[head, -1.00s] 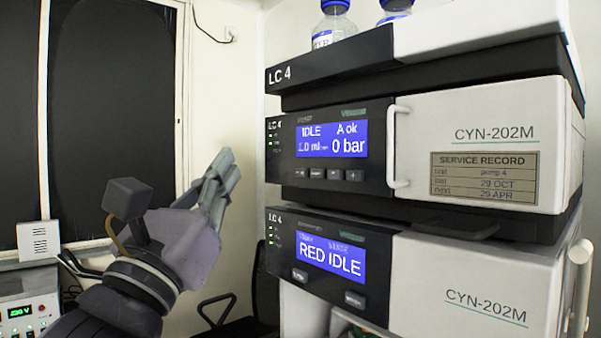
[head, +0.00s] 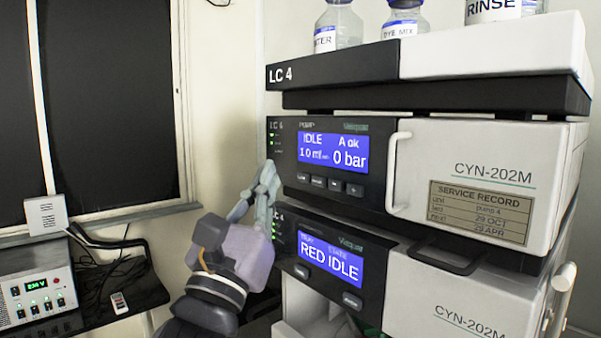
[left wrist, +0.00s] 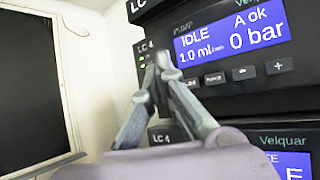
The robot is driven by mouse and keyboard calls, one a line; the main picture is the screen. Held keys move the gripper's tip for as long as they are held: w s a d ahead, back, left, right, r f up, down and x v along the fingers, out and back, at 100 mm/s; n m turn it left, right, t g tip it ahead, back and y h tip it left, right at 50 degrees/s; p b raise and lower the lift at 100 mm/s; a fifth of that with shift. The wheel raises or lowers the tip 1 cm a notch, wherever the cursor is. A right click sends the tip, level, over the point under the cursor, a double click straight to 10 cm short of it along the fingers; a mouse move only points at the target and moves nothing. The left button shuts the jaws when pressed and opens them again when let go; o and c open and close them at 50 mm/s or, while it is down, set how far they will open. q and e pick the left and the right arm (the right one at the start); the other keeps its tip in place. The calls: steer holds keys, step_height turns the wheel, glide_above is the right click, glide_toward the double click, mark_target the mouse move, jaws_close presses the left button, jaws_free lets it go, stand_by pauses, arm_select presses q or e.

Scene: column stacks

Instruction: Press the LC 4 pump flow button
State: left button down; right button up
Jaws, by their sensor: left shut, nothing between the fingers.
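The LC 4 pump module (head: 285,150) has a blue screen (head: 333,153) reading IDLE, A ok, 0 bar. Under the screen is a row of several small dark buttons; the leftmost (head: 303,177) has a label too small to read surely, and in the left wrist view it sits just right of the fingertips. My left gripper (head: 268,170) is shut and empty, pointing up at the pump panel's left edge, left of the buttons. In the left wrist view its fingertips (left wrist: 161,60) overlap the panel near the status lights. Whether they touch it, I cannot tell.
A lower module (head: 330,262) shows RED IDLE below the pump. Bottles (head: 338,28) stand on the tray on top. A door handle (head: 396,170) sticks out right of the pump screen. A power unit (head: 38,295) stands at lower left.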

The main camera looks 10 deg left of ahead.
mark_target(303, 178)
arm_select(q)
steer(key=shift+w+d, duration=0.85)
steer(key=shift+w, duration=0.3)
steer(key=shift+w+d, duration=0.1)
steer(key=shift+w, duration=0.05)
stand_by(0.5)
steer(key=shift+w+d+p, duration=0.2)
steer(key=shift+w+p, duration=0.05)
steer(key=shift+p, duration=0.1)
steer(key=shift+w+d, duration=0.25)
steer(key=shift+w, duration=0.05)
stand_by(0.7)
stand_by(0.4)
steer(key=shift+s+a+p, duration=0.45)
steer(key=shift+s+a, duration=0.1)
steer(key=shift+s, duration=0.15)
